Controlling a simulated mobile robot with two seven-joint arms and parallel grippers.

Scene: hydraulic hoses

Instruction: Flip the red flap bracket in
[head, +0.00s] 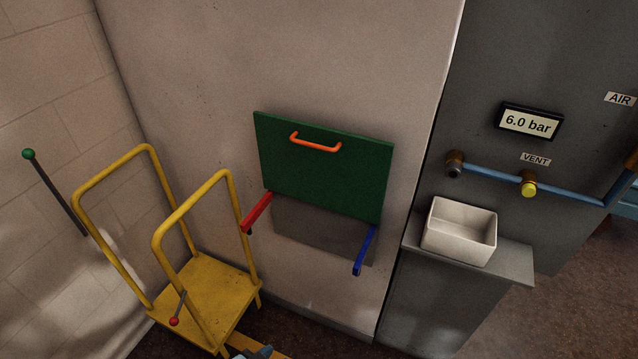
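The red flap bracket (257,213) is a short bar at the lower left of the green flap (322,170). It sticks out from the wall, slanting down and left in the head view. A matching blue bracket (365,251) sticks out at the lower right. The green flap has an orange handle (315,142) near its top edge and stands above a grey panel (318,232), between the brackets.
A yellow railed step platform (205,290) stands left of the flap, close to the red bracket. A green-knobbed lever (55,193) is at far left. On the right are a white bin (458,232) on a grey ledge, a blue pipe (575,195) and a gauge reading 6.0 bar (529,123).

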